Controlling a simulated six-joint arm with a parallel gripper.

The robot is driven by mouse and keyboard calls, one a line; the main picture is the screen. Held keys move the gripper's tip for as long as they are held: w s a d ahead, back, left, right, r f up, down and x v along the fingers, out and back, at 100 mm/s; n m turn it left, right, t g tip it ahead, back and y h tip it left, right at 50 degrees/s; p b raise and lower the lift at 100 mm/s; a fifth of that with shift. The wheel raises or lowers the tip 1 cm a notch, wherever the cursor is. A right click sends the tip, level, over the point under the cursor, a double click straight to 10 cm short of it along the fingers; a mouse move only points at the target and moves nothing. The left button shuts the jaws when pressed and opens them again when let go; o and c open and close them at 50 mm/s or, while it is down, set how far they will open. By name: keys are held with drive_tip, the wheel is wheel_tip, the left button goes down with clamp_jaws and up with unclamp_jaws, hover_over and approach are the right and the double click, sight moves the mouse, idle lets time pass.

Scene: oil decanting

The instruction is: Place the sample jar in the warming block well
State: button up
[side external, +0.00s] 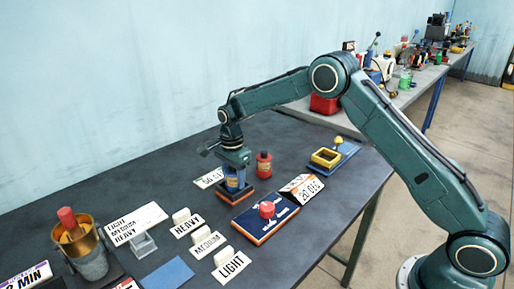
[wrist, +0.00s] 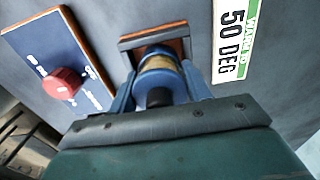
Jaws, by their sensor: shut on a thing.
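My gripper (side external: 236,174) points down and is shut on the sample jar (side external: 234,182), a small blue vessel with a yellowish band. The jar looks upright. It also shows in the wrist view (wrist: 158,66), between both fingers of my gripper (wrist: 157,88). The warming block (side external: 236,196), a small dark base with an orange-brown edge, lies directly under the jar. In the wrist view the block (wrist: 176,44) shows behind the jar's far end. The jar hides the well, so I cannot tell how deep the jar sits in it or whether it touches the bottom.
A blue panel (side external: 248,218) with a red knob (side external: 267,209) lies close in front. A red bottle (side external: 264,165) stands just right of the gripper. A "50 DEG" card (wrist: 233,42) lies beside the block. HEAVY, MEDIUM and LIGHT labels (side external: 207,243) stand front left.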

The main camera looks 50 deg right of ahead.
drive_tip(key=shift+f, duration=0.15)
drive_tip(key=o, duration=1.1)
wheel_tip(320, 180, up, 11)
drive_tip(key=shift+r, duration=0.7)
